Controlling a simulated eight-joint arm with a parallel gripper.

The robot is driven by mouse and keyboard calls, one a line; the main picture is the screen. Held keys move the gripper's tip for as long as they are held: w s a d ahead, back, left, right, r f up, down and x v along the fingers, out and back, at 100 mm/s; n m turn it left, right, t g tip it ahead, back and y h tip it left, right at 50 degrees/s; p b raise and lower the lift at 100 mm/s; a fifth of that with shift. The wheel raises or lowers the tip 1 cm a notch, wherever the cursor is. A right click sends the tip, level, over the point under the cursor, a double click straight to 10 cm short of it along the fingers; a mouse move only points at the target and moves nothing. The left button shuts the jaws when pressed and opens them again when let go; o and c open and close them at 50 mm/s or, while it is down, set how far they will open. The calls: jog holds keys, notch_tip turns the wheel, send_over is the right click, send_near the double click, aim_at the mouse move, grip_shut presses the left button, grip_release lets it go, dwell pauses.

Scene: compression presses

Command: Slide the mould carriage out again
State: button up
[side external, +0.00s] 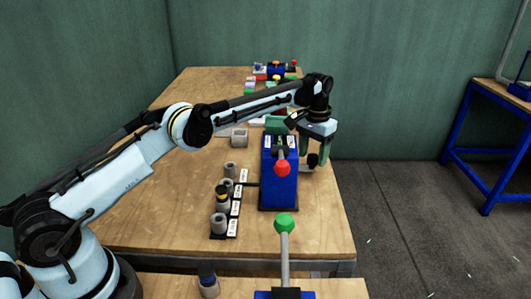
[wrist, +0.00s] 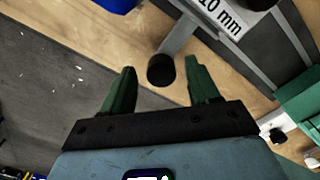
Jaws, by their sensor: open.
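The blue press (side external: 279,185) stands near the table's right edge, with a red ball (side external: 282,168) on its lever. A black knob (side external: 312,160) on a short rod sticks out on the press's right side; I take it for the mould carriage's handle. My gripper (side external: 318,154) points down over it with green fingers. In the wrist view the black knob (wrist: 161,70) shows between the two spread fingertips, with a gap on each side. Its grey rod (wrist: 183,32) runs to a grey part by a "10 mm" label (wrist: 220,16). I cannot tell the knob's exact height relative to the fingertips. The carriage body is mostly hidden.
Several grey cylinders (side external: 220,222) stand on labelled dark strips left of the press. A grey block (side external: 239,137) lies behind them. A green-balled lever (side external: 284,224) rises in front. Small coloured items (side external: 275,70) sit at the table's far end. Open floor (side external: 400,220) lies to the right.

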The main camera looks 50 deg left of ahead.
jog(key=shift+s+d, duration=0.55)
jog(key=shift+d, duration=0.15)
jog(key=s+d, duration=0.4)
jog(key=shift+s+d+r, duration=0.2)
jog(key=shift+s+r, duration=0.15)
notch_tip(320, 180, up, 12)
jog(key=s+a+r+t, duration=0.1)
jog(key=s, duration=0.3)
jog(key=s+a+r+t, duration=0.1)
jog(key=s+a, duration=0.1)
jog(key=s, duration=0.2)
jog(key=s+a+r+t, duration=0.2)
jog(key=s, duration=0.3)
jog(key=s+a+f+t, duration=0.2)
jog(key=s+f, duration=0.4)
jog(key=s, duration=0.4)
jog(key=shift+t, duration=0.3)
jog(key=shift+w+r, duration=0.1)
